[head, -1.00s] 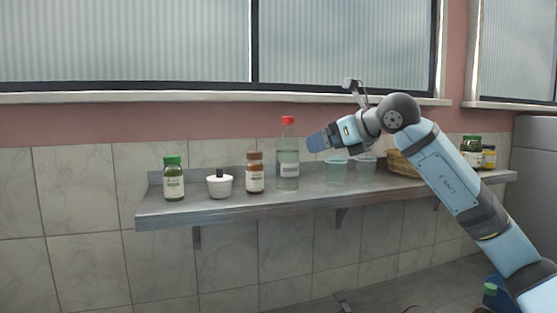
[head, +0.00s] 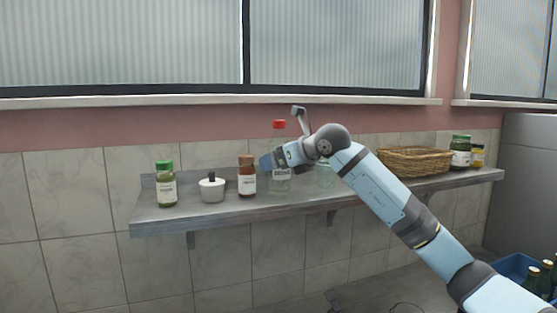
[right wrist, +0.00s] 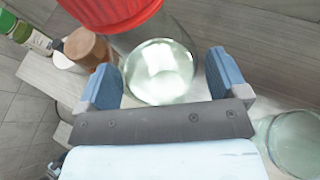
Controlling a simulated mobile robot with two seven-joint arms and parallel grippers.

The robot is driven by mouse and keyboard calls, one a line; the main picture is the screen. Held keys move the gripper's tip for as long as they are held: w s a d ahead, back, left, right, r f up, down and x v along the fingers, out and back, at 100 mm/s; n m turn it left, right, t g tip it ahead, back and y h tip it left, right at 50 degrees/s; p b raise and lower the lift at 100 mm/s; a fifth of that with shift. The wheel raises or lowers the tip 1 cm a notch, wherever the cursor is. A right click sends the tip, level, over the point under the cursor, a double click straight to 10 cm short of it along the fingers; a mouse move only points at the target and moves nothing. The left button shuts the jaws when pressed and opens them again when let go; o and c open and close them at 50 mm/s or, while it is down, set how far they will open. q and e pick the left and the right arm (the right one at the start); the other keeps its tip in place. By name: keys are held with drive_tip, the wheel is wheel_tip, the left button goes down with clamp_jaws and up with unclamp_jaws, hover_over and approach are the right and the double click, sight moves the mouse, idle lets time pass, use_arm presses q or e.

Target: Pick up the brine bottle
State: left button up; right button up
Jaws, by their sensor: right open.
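The brine bottle (head: 280,183) is clear with a red cap and a pale label. It stands upright on the metal shelf (head: 165,226), and my right gripper partly hides it in the head view. My right gripper (head: 268,162) is level with its upper body. In the right wrist view the clear bottle (right wrist: 160,55) and its red cap show large, in front of and between the two blue fingers of my open right gripper (right wrist: 164,80). I cannot tell whether either finger touches it. My left gripper is not in view.
Left of the bottle stand a brown-capped jar (head: 247,180), a white pot (head: 212,189) and a green-capped jar (head: 165,188). A clear cup (head: 325,176) is close on the right. A wicker basket (head: 415,162) and more jars (head: 461,152) stand farther right.

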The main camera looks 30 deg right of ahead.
drive_tip(key=shift+s, duration=0.1)
drive_tip(key=c, duration=0.9)
drive_tip(key=shift+r, duration=0.2)
wheel_tip(320, 180, up, 20)
drive_tip(key=shift+f+b, duration=0.15)
drive_tip(key=shift+b, duration=0.65)
